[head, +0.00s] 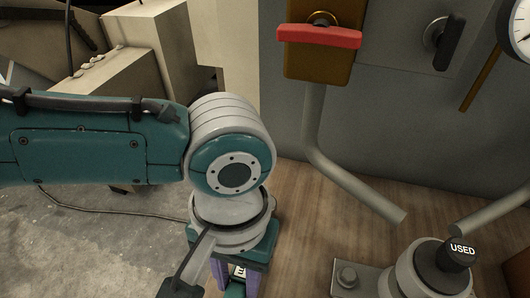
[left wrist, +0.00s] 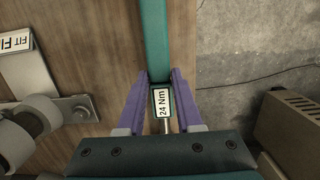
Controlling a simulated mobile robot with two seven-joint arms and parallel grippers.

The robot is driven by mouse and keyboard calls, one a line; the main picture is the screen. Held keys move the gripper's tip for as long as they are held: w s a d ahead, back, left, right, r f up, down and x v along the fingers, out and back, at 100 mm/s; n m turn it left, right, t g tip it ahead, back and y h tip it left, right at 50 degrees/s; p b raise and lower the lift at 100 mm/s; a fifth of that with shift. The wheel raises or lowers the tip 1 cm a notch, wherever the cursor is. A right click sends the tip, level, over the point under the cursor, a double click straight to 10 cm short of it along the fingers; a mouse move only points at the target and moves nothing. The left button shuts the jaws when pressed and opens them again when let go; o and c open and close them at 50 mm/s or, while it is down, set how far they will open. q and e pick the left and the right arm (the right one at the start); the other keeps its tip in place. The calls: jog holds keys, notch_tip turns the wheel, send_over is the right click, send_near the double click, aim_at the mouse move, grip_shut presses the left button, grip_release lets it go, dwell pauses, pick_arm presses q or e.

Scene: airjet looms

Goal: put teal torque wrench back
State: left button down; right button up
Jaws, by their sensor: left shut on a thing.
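The teal torque wrench (left wrist: 156,38) shows in the left wrist view as a long teal bar running up the picture, with a white "24 Nm" label (left wrist: 162,108). My left gripper (left wrist: 162,76) has its purple fingers shut on the wrench, one on each side near the label. In the head view the left gripper (head: 238,272) points down at the bottom middle, and only a small part of the wrench (head: 236,291) shows between its fingers. The rest of the wrench is out of that picture. My right gripper is not in view.
A wooden surface (head: 345,255) lies below and right, with grey pipes (head: 350,185) and a round fitting with a black "USED" cap (head: 461,254). A grey panel behind carries a red handle (head: 318,36) and a black handle (head: 443,42). Concrete floor (head: 60,235) is at left.

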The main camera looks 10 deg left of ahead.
pick_arm(q)
jog(key=shift+f, duration=0.15)
jog(key=c, duration=0.5)
grip_release()
jog(key=shift+o, duration=0.3)
jog(key=o, duration=0.4)
jog(key=shift+w+r+p, duration=0.2)
jog(key=shift+r+p, duration=1.35)
jog(key=shift+p, duration=0.15)
jog(key=shift+w+r+p, duration=0.15)
jog(key=shift+r+p, duration=1.4)
jog(key=shift+p, duration=0.1)
